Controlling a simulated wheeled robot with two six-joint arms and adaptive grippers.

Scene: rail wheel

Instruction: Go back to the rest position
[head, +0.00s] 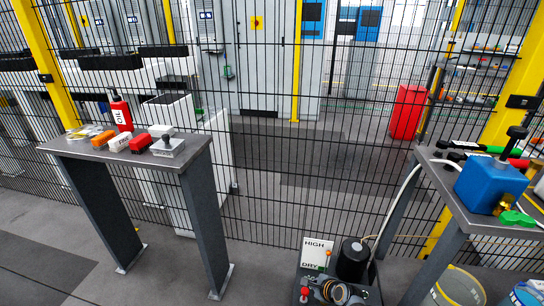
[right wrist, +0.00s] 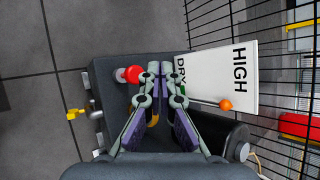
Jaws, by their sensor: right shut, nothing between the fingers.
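My right gripper (right wrist: 160,70) is shut and empty in the right wrist view, its two fingers close together. It is above a dark machine (right wrist: 110,75) with a red knob (right wrist: 132,74) left of the fingertips and a white HIGH/DRY sign (right wrist: 215,75) to their right. I cannot tell if the fingers touch anything. In the head view the machine's sign (head: 316,253) and black cylinder (head: 352,258) show at the bottom edge. A ring-shaped part is cut off there, and I cannot tell what it is. My left gripper is in neither view.
A grey table (head: 180,163) at left holds a red bottle (head: 121,113) and several small blocks. A table at right (head: 455,207) holds a blue container (head: 490,186). Buckets stand at bottom right. A wire fence (head: 270,170) closes the back. Floor at bottom centre-left is clear.

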